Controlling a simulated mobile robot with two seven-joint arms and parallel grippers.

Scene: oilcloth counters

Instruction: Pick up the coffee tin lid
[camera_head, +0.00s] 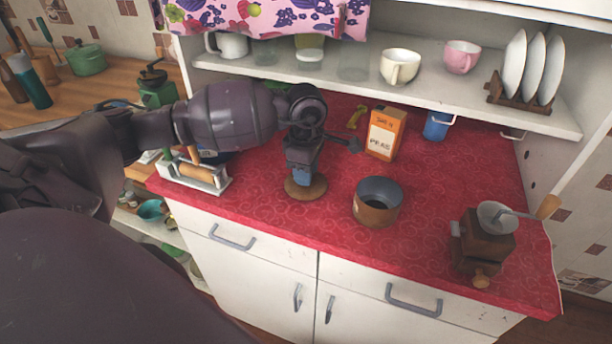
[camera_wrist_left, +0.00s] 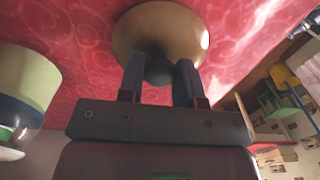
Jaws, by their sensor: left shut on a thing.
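The coffee tin lid (camera_head: 306,187) is a round brown disc at the middle of the red counter, and it shows in the left wrist view (camera_wrist_left: 185,28) as a brassy disc with a dark knob. My left gripper (camera_head: 301,178) points down over it. Its two fingers (camera_wrist_left: 160,80) are shut on the knob. I cannot tell whether the lid touches the cloth or is slightly above it. An open round tin (camera_head: 391,210), dark above and brown below, stands to the right of the lid. My right gripper is not in view.
An orange peas box (camera_head: 385,133) and a blue mug (camera_head: 437,126) stand behind. A coffee grinder (camera_head: 482,246) is at the front right, and a caddy with a wooden handle (camera_head: 197,174) at the left. A shelf of cups (camera_head: 330,68) overhangs the back. The front middle cloth is clear.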

